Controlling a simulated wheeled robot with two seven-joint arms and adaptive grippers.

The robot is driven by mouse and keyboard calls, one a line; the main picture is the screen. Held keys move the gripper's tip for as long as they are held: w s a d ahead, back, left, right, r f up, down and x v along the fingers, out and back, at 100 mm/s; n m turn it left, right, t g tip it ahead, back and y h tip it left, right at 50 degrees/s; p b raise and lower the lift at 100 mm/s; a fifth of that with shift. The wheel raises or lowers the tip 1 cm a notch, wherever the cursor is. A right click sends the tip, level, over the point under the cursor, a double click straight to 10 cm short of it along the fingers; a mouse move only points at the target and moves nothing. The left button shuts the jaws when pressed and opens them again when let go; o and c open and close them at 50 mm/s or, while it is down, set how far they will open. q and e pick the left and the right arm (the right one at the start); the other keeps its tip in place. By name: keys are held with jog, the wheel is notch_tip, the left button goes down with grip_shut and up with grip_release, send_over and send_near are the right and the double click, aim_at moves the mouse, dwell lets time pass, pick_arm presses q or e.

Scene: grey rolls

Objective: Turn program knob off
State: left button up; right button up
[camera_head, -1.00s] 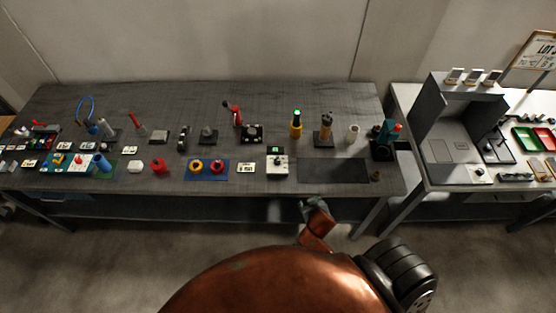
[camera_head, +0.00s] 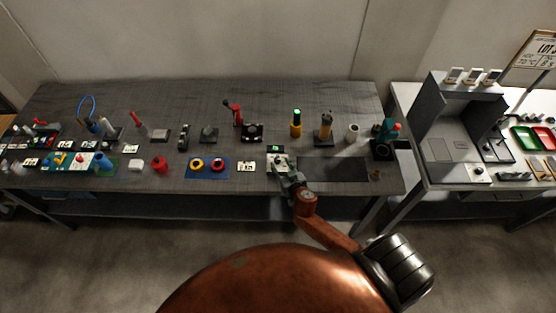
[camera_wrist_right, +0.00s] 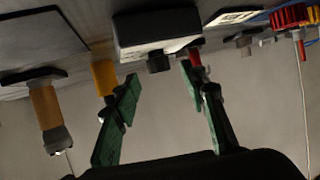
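The program knob is a small black knob (camera_wrist_right: 158,62) on a pale box (camera_head: 275,162) with a small green display (camera_head: 276,149), near the front edge of the dark bench. In the wrist view the box (camera_wrist_right: 158,34) shows at the top centre. My right gripper (camera_head: 286,173) is at the front right of the box and partly covers it in the head view. In the wrist view its two green fingers (camera_wrist_right: 160,76) are spread apart, with the knob in line with the gap between them. Contact with the knob cannot be told. My left gripper is not in view.
A dark flat mat (camera_head: 335,169) lies right of the box. A white label card (camera_head: 247,166) and a blue plate (camera_head: 207,169) with round buttons lie to its left. A yellow post (camera_head: 296,124) and an orange-brown cylinder (camera_head: 325,125) stand behind.

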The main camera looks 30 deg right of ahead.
aim_at(279, 161)
jog(key=x, duration=0.5)
jog(key=shift+s, duration=0.1)
grip_shut()
jog(key=shift+d, duration=0.2)
jog(key=shift+a, duration=0.1)
